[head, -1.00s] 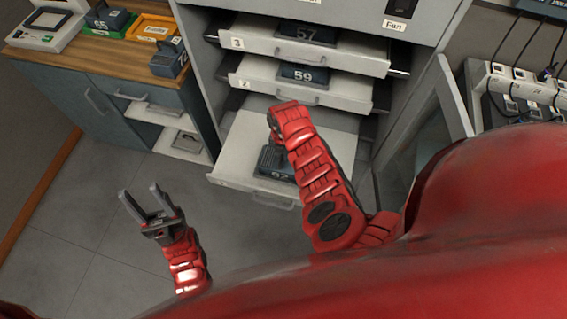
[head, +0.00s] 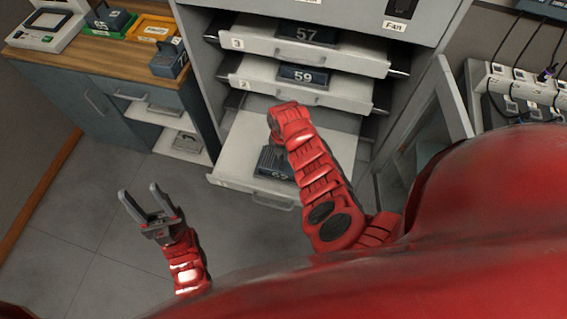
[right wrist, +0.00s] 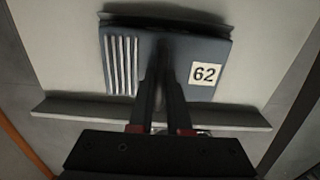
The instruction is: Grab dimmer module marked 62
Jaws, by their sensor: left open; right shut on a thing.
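The dimmer module marked 62 (head: 272,162) is a dark blue-grey block on the lowest, pulled-out drawer (head: 232,165). In the right wrist view the module (right wrist: 203,50) shows its white 62 label and pale vent stripes. My right gripper (right wrist: 163,75) is shut on the middle of the module, its fingers close together. In the head view this gripper is hidden by my right arm. I cannot tell whether the module is clear of the drawer floor. My left gripper (head: 139,190) is open and empty over the floor, left of the drawer.
Modules 57 (head: 306,33) and 59 (head: 303,75) sit in the drawers above. An open cabinet door (head: 425,125) stands at the right. A wooden-topped bench (head: 85,55) at the left carries a device and several coloured trays and modules. The floor at the left is clear.

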